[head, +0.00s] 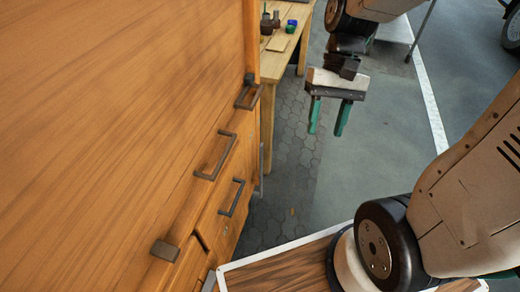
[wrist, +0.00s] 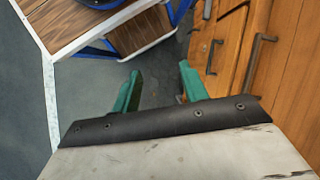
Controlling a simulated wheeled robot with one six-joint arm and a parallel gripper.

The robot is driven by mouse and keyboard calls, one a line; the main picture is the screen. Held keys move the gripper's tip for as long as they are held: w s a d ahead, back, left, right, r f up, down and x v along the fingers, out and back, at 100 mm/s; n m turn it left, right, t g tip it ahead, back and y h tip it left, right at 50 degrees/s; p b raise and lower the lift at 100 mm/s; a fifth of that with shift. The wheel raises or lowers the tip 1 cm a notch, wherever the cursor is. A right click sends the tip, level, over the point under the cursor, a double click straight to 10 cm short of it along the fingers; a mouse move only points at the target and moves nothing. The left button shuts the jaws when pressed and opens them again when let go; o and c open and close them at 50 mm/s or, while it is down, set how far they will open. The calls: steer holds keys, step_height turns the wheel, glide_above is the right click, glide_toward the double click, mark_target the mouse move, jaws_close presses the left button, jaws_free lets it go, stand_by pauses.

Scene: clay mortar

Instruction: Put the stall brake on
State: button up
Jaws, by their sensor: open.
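The stall appears to be the large orange-brown wooden body (head: 120,110) filling the left of the head view; its side also shows at the right of the wrist view (wrist: 285,70). I cannot tell which part, if any, is the brake. My gripper (head: 328,117) has two green fingers, spread apart and empty. It hangs over the grey floor right of the stall, touching nothing. The fingers also show in the wrist view (wrist: 161,88).
A wooden table (head: 272,70) with small items, including a blue one (head: 291,26), stands behind the stall. A dark metal block (head: 165,250) sits on the stall's near edge. The paved floor (head: 375,125) between stall and arm is open.

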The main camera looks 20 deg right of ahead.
steer(key=w+a+f+m+g+y, duration=0.1)
steer(key=w+f+m+y, duration=0.4)
steer(key=f, duration=0.4)
steer(key=w+a+f+m+y, duration=0.1)
steer(key=w+f+m+y, duration=0.1)
steer(key=w+f+y, duration=0.4)
steer(key=m+t, duration=1.5)
steer(key=t, duration=0.1)
glide_toward(261, 149)
step_height(261, 149, down, 2)
steer(key=w+a, duration=0.2)
steer(key=w, duration=0.1)
steer(key=shift+y, duration=0.3)
steer(key=x, duration=0.7)
steer(key=shift+d, duration=0.1)
